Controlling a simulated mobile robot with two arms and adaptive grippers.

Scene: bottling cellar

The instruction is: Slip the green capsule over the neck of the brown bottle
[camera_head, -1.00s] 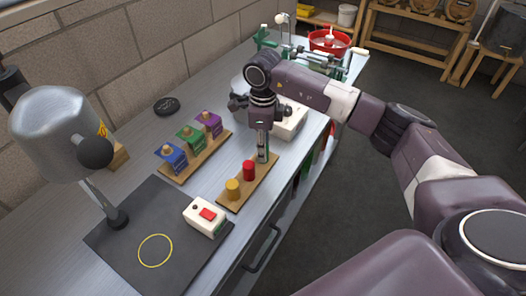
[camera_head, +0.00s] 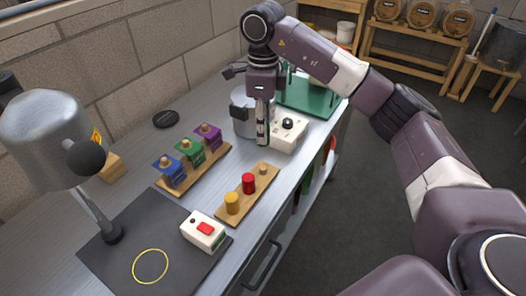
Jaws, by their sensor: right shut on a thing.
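My right gripper (camera_head: 262,138) points down, raised above the far end of the wooden peg board (camera_head: 237,207). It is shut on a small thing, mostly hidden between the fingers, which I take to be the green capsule. The peg (camera_head: 263,169) below it is bare. A yellow capsule (camera_head: 232,203) and a red capsule (camera_head: 249,183) stand on the board's other pegs. I cannot make out the brown bottle in this view. My left gripper is not in view.
A rack holds blue (camera_head: 170,170), green (camera_head: 189,151) and purple (camera_head: 208,136) blocks. Behind my gripper are a metal pot (camera_head: 241,112), a white box with a black knob (camera_head: 289,134) and a green stand (camera_head: 310,98). A lamp (camera_head: 45,125) and a red-button box (camera_head: 203,230) are nearer.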

